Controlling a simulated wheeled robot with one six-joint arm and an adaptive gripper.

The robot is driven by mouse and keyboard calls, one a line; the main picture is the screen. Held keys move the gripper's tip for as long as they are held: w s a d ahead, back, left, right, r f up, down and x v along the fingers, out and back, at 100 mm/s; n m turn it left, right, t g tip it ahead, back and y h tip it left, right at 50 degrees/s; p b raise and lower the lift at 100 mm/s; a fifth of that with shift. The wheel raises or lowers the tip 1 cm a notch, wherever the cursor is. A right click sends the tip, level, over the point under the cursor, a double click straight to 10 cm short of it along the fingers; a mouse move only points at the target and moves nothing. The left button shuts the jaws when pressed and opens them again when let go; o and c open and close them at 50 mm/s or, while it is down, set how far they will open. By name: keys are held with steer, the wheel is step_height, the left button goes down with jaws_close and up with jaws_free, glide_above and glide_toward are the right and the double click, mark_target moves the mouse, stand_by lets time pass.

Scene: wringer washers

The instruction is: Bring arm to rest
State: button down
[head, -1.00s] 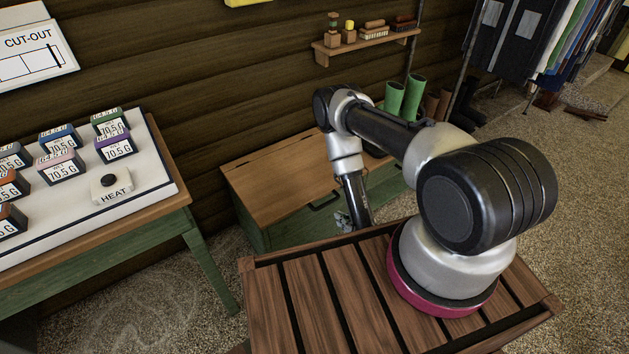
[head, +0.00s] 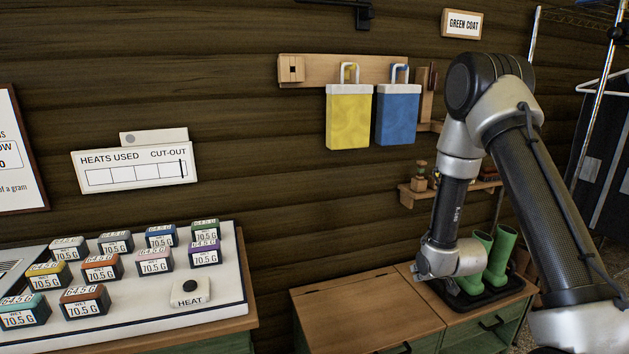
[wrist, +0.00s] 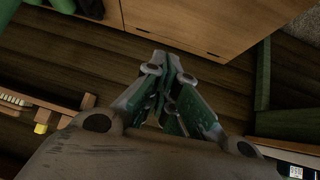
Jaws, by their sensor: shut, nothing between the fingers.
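My arm (head: 545,190) stands at the right of the head view, bent at a high joint, with its forearm hanging down in front of the wall. Its wrist end is above the low wooden cabinet (head: 365,310), beside the green boots (head: 498,258). In the head view the fingers cannot be made out clearly. In the wrist view my gripper (wrist: 168,68) has its two fingers drawn together, with nothing held between them.
A table with a white panel (head: 225,300) holds several coloured weight blocks and a HEAT button (head: 190,291) at the left. A yellow bag (head: 348,118) and a blue bag (head: 397,118) hang on the wall. A small shelf (head: 410,195) is behind my forearm. The cabinet's left top is bare.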

steer(key=s+d+r+m+g, duration=0.1)
steer(key=s+r, duration=0.2)
steer(key=r, duration=0.5)
steer(key=s+d+r+h, duration=0.1)
steer(key=s+d+r, duration=0.1)
steer(key=s+r, duration=0.35)
steer(key=s+d+r+m+g, duration=0.1)
steer(key=s+r, duration=0.1)
steer(key=r, duration=0.8)
steer(key=s+r+g, duration=0.1)
steer(key=s+r, duration=0.4)
steer(key=s, duration=0.7)
steer(key=s+r+m+g, duration=0.1)
steer(key=s+r, duration=0.4)
steer(key=s, duration=0.7)
steer(key=shift+d+h, duration=0.3)
steer(key=shift+d, duration=0.15)
